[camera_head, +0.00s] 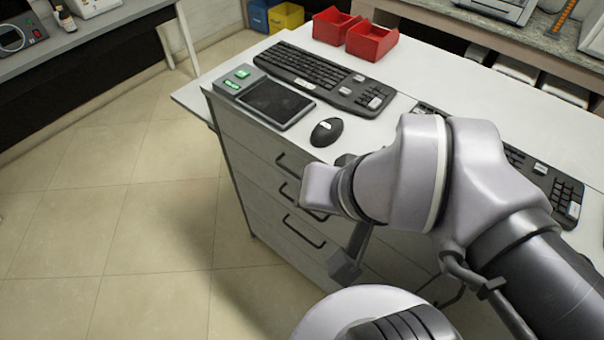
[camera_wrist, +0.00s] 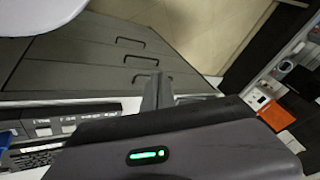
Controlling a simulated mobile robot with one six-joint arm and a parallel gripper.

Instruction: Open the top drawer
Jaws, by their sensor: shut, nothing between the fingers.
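The drawer cabinet (camera_head: 262,190) stands under the white worktop, its drawer fronts looking flush and closed. The top drawer's dark bar handle (camera_head: 292,166) shows left of my arm, above two more handles. In the wrist view the cabinet front appears turned, with the top drawer's handle (camera_wrist: 142,76) nearest the worktop edge. My gripper (camera_wrist: 158,88) is shut and empty, its fingers appearing close to that handle; I cannot tell whether they touch. In the head view my arm hides part of the cabinet front, and the fingertips cannot be made out clearly.
On the worktop are a keyboard (camera_head: 318,76), a tablet-like device (camera_head: 273,102), a black mouse (camera_head: 326,131) and two red bins (camera_head: 371,41). A second keyboard (camera_head: 545,180) lies partly behind my arm. The tiled floor (camera_head: 130,220) left of the cabinet is clear.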

